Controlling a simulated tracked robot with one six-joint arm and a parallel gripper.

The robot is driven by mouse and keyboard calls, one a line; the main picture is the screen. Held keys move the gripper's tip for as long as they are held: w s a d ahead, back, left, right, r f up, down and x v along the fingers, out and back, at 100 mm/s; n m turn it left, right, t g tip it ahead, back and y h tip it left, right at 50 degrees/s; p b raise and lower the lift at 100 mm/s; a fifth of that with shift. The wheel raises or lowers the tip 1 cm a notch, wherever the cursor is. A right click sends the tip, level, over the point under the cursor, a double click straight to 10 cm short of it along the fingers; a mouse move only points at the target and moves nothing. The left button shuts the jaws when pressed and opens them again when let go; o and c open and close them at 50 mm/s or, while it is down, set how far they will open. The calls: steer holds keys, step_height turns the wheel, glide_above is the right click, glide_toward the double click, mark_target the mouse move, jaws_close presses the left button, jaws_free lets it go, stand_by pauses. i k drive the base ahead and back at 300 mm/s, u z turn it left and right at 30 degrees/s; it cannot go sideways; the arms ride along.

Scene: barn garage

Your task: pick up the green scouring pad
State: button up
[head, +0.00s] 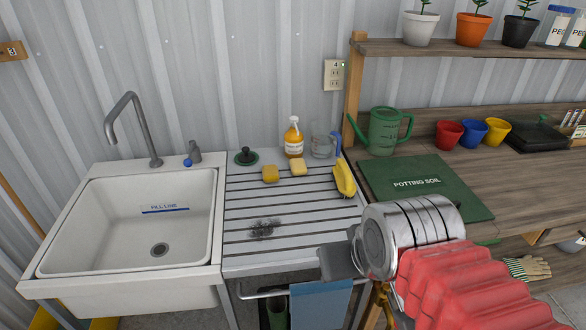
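I cannot clearly make out a flat green scouring pad. A round green disc with a black knob (246,157) sits at the back left of the ribbed metal drainboard (285,228); I cannot tell whether it is the pad. Two yellow sponges (270,174) lie right of it. A dark, wiry scourer (265,229) lies nearer the front. My gripper (332,263) is a grey shape at the drainboard's front right edge, apart from all of these. Its fingers are seen edge-on, so whether it is open or shut does not show.
A white sink (150,215) adjoins the drainboard on the left. An amber bottle (293,138), a glass jug (322,142) and a yellow curved item (344,180) stand or lie along its back and right. A blue cloth (320,305) hangs in front. The drainboard's middle is clear.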

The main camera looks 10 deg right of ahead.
mark_target(298, 167)
steer(key=u, duration=1.6)
steer(key=k, duration=0.6)
steer(key=z, duration=0.75)
steer(key=i, duration=1)
steer(key=z, duration=0.05)
